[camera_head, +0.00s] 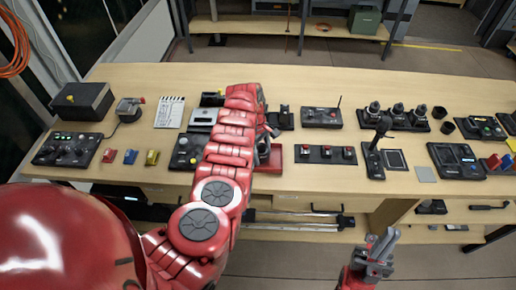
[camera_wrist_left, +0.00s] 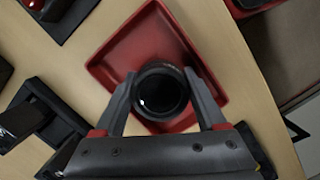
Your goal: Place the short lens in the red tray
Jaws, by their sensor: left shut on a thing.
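The red tray (camera_wrist_left: 135,42) is under my left gripper (camera_wrist_left: 160,100) in the left wrist view. In the head view only part of the tray (camera_head: 274,158) shows beside my left arm. My left gripper is shut on a round black lens (camera_wrist_left: 160,90), seen end-on between its two fingers. The lens appears over the lower middle of the tray; whether it touches the tray floor cannot be told. In the head view the left gripper (camera_head: 268,133) and lens are mostly hidden by the arm. My right gripper (camera_head: 378,248) hangs in front of the table, apart from everything.
Several upright lenses stand on a black holder (camera_head: 397,124) at the back right, with small black cylinders (camera_head: 438,112) nearby. A panel with red switches (camera_head: 326,155) lies right of the tray. Control boxes crowd the table's left side. The table's front edge is close to the tray.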

